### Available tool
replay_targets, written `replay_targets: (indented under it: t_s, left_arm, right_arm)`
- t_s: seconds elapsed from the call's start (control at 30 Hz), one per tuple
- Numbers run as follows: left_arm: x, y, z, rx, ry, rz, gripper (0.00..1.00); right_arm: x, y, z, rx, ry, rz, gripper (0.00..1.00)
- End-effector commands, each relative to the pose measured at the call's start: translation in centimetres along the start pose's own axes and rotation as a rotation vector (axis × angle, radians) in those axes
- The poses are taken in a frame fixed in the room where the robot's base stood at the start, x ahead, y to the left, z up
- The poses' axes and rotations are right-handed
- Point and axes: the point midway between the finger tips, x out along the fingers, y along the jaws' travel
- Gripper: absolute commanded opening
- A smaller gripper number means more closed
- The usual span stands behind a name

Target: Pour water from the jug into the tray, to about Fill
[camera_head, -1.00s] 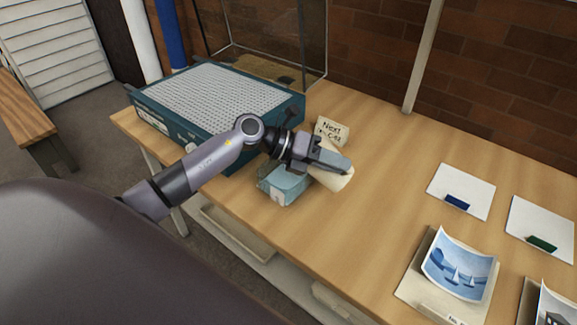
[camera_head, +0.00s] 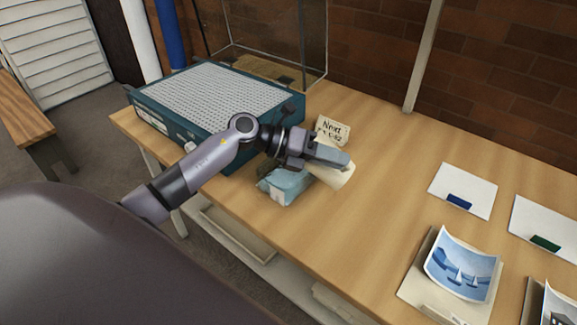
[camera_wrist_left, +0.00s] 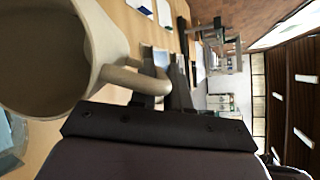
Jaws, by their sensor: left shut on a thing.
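The cream jug (camera_head: 337,174) is in my left gripper (camera_head: 328,155), which is shut on its handle. The gripper and forearm hide much of the jug in the head view. In the left wrist view the jug (camera_wrist_left: 62,50) shows its wide mouth and curved handle. I cannot make out water in it. The small light-blue, see-through tray (camera_head: 284,188) stands on the table near its front edge, just below and left of the jug. Part of it shows at the left edge of the wrist view (camera_wrist_left: 10,145). Its level and Fill mark are not readable. My right gripper is out of view.
A teal box with a perforated white top (camera_head: 220,95) stands behind and left of the tray. A small card reading "Next" (camera_head: 332,130) stands behind the jug. White cards (camera_head: 463,188) and a boat picture (camera_head: 463,265) lie at right. The middle table is clear.

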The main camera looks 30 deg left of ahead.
Motion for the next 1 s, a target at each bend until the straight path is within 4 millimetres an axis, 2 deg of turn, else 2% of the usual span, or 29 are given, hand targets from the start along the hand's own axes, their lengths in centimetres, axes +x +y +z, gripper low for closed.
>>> replay_targets:
  t_s: [1.0]
  left_arm:
    - [-0.6, 0.3, 0.1, -0.020, -0.034, -0.083, 0.00]
  right_arm:
    - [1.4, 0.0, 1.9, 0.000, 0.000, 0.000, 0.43]
